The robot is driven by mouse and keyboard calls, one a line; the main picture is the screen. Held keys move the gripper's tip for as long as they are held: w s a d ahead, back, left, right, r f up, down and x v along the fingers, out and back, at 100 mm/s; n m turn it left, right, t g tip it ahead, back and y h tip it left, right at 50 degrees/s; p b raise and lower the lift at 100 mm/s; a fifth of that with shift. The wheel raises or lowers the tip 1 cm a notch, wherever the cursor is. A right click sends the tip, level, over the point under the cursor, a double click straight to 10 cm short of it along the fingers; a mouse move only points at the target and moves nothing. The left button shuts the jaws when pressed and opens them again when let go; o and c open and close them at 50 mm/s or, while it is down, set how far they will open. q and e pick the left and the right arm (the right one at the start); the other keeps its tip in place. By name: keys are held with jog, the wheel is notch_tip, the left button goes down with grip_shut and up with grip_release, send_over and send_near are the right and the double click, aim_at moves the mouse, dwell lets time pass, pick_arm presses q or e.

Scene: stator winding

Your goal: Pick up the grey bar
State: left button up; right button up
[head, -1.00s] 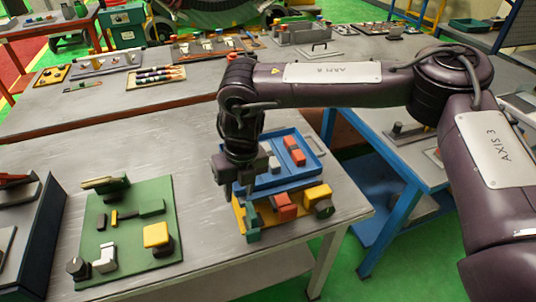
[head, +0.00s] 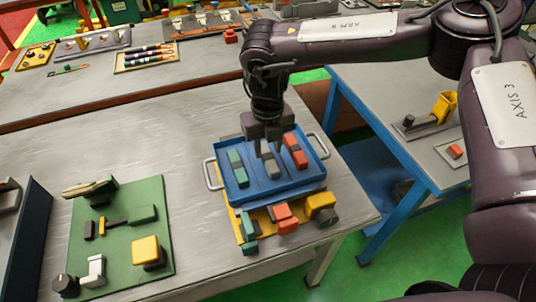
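A grey bar (head: 270,168) lies in the blue tray (head: 247,199), between a green bar (head: 237,167) on its left and a red bar (head: 295,151) on its right. My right gripper (head: 268,153) points down over the tray, right at the grey bar. Its two fingers are apart, and the far end of the bar is partly hidden by them. I cannot tell whether the fingers touch the bar. My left gripper is not in view.
A yellow fixture (head: 262,214) with red, green and yellow blocks stands in front of the tray. A green board (head: 120,215) with several parts lies to the left. Bare grey tabletop lies between the board and tray.

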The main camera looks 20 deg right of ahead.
aim_at(268, 156)
notch_tip(268, 156, down, 2)
jog(key=shift+f, duration=0.6)
jog(key=c, duration=0.3)
grip_shut()
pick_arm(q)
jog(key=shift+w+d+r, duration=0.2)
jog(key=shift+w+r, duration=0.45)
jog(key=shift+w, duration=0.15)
pick_arm(e)
jog(key=shift+r, duration=0.1)
jog(key=shift+w+r, duration=0.1)
